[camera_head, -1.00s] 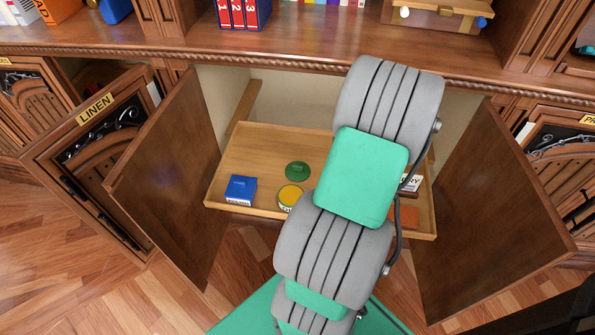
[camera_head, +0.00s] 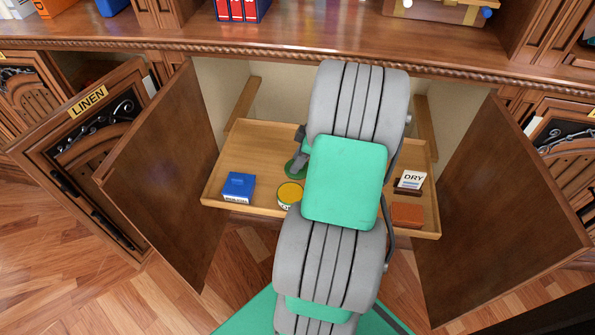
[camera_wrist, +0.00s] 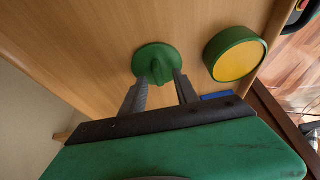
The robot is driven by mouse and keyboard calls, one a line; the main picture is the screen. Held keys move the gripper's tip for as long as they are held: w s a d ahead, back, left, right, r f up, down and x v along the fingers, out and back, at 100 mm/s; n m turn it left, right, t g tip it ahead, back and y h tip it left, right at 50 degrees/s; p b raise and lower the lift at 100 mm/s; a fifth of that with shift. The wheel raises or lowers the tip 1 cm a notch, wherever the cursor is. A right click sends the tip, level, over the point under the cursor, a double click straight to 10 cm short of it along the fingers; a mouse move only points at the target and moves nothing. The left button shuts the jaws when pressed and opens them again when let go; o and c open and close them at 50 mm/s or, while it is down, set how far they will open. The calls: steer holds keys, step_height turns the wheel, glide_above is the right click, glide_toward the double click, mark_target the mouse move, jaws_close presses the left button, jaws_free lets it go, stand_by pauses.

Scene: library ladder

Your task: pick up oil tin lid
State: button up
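The green oil tin lid (camera_head: 290,172) lies flat on the pull-out wooden tray, behind the tin, and is partly hidden by my gripper and arm. In the wrist view the round lid (camera_wrist: 151,58) shows a raised grip ridge across its middle. My gripper (camera_wrist: 159,80) is open, with one finger on each side of the ridge and a gap around it. I cannot tell how high the fingertips are above the lid. The open oil tin (camera_head: 289,194), green with a yellow inside, stands in front of the lid; it also shows in the wrist view (camera_wrist: 236,58).
The tray (camera_head: 228,158) sits between two open cabinet doors (camera_head: 165,165) and (camera_head: 500,190). A blue box (camera_head: 238,186) stands left of the tin. A card marked DRY (camera_head: 412,180) and an orange-brown block (camera_head: 407,215) are at the tray's right.

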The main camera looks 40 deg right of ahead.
steer(key=shift+c, duration=0.3)
jaws_close()
stand_by(0.4)
